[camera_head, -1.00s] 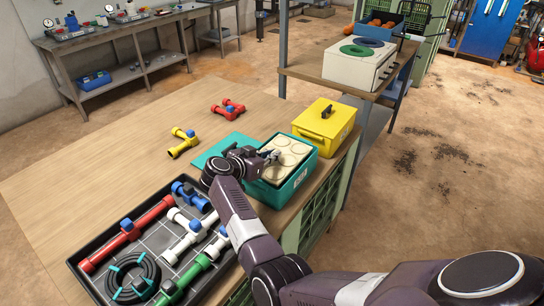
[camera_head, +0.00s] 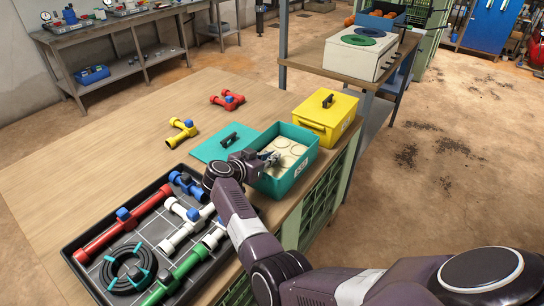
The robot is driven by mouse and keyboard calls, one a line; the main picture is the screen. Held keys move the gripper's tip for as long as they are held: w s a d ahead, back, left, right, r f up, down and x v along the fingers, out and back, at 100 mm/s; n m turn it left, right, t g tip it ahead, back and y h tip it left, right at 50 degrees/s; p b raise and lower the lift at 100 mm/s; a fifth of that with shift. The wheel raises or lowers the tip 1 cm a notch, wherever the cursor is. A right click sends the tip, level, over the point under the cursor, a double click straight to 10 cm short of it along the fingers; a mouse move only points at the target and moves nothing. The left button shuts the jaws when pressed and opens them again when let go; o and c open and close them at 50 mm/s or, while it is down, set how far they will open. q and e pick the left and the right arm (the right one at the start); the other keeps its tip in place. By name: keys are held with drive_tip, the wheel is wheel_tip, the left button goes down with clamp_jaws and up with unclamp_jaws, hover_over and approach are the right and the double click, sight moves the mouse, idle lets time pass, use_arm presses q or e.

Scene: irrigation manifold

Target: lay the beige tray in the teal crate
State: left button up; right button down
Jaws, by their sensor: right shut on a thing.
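The teal crate (camera_head: 286,185) stands open on the wooden table near its right edge. The beige tray (camera_head: 292,151), with round recesses, is inside the crate, below its rim. Whether it rests on the crate's floor I cannot tell. My right gripper (camera_head: 270,158) is at the crate's left side, shut on the tray's near-left edge. The wrist hides part of the tray and of the crate's rim. My left gripper is not in view.
A teal lid (camera_head: 215,145) with a dark handle lies left of the crate. A yellow lidded box (camera_head: 325,118) stands just behind it. A black tray (camera_head: 93,232) with pipe fittings is at front left. Yellow (camera_head: 182,132) and red (camera_head: 227,99) fittings lie on the table.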

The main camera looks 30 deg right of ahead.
drive_tip(key=c, duration=1.5)
unclamp_jaws()
drive_tip(key=shift+r, duration=0.15)
wheel_tip(320, 180, up, 11)
drive_tip(key=p, duration=1.2)
drive_tip(key=shift+p, duration=0.35)
